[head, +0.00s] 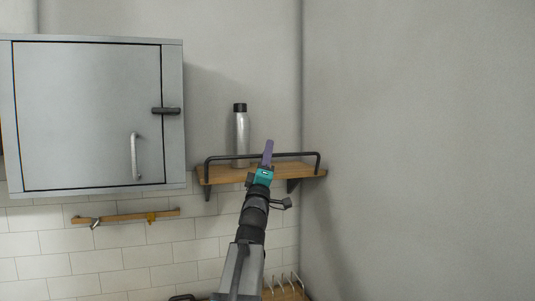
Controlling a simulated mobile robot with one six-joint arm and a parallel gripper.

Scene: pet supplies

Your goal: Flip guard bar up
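The black guard bar (229,157) runs along the front of a small wooden wall shelf (222,174). Its ends come down to the shelf's left and right ends, and its long rail stands above the board. My gripper (268,147), with a teal body and purple fingers, points upward in front of the middle of the bar and hides part of it. I cannot tell whether the fingers touch the bar. The fingers overlap into one shape, so whether they are open or shut does not show.
A silver bottle with a black cap (241,123) stands on the shelf behind the bar. A grey cabinet (85,115) with a closed door hangs at left. A wooden hook rail (120,215) is below it. The bare wall corner is close to the shelf's right end.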

